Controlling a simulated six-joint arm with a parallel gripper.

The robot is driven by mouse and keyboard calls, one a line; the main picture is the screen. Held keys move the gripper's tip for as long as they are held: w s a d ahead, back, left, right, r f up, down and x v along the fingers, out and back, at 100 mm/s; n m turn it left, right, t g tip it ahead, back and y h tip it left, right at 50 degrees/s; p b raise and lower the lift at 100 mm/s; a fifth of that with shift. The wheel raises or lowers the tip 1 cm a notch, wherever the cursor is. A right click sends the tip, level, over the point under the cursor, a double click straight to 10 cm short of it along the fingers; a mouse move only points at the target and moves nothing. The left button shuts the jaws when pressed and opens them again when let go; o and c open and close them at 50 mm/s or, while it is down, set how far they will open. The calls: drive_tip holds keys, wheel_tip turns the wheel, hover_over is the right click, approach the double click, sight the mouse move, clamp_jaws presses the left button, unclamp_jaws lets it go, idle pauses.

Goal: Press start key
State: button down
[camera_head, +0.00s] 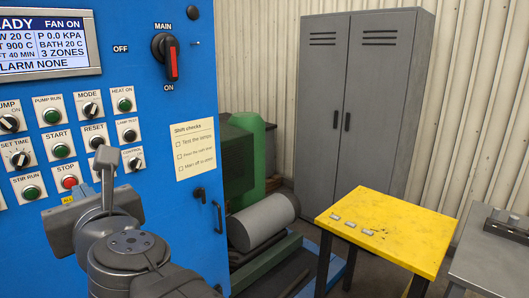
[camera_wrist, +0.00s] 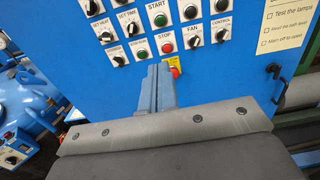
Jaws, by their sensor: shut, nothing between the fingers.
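The START key (camera_head: 61,151) is a round green button on a white plate in the blue control panel. It also shows in the wrist view as the green START button (camera_wrist: 160,19), near the top edge. My gripper (camera_head: 106,158) is shut and empty. In the head view its fingers point up, right of and slightly below START, overlapping the panel near RESET. In the wrist view the shut fingertips (camera_wrist: 160,68) show below START and STOP. The head view does not clearly tell the gap to the panel.
The red STOP button (camera_head: 69,182) is just below START. A red button (camera_wrist: 175,72) on a yellow plate is beside my fingertips. RESET (camera_head: 96,142) is right of START. The display (camera_head: 45,45) reads "ALARM NONE". The main switch (camera_head: 171,58) points to ON. A yellow table (camera_head: 390,228) stands right.

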sight(61, 151)
drive_tip(key=shift+w, duration=0.1)
idle(0.3)
drive_tip(key=w+a+n+t+h, duration=0.6)
drive_tip(key=w+a+n+h, duration=0.2)
drive_tip(key=n, duration=1.1)
drive_tip(key=a+h, duration=0.2)
drive_tip(key=h, duration=0.2)
drive_tip(key=shift+w+f+n+t+h, duration=0.2)
drive_tip(key=shift+n+t+h, duration=0.1)
drive_tip(key=shift+t+h, duration=0.1)
drive_tip(key=shift+w+a, duration=3.15)
drive_tip(key=shift+w+a, duration=0.25)
drive_tip(key=shift+w, duration=0.05)
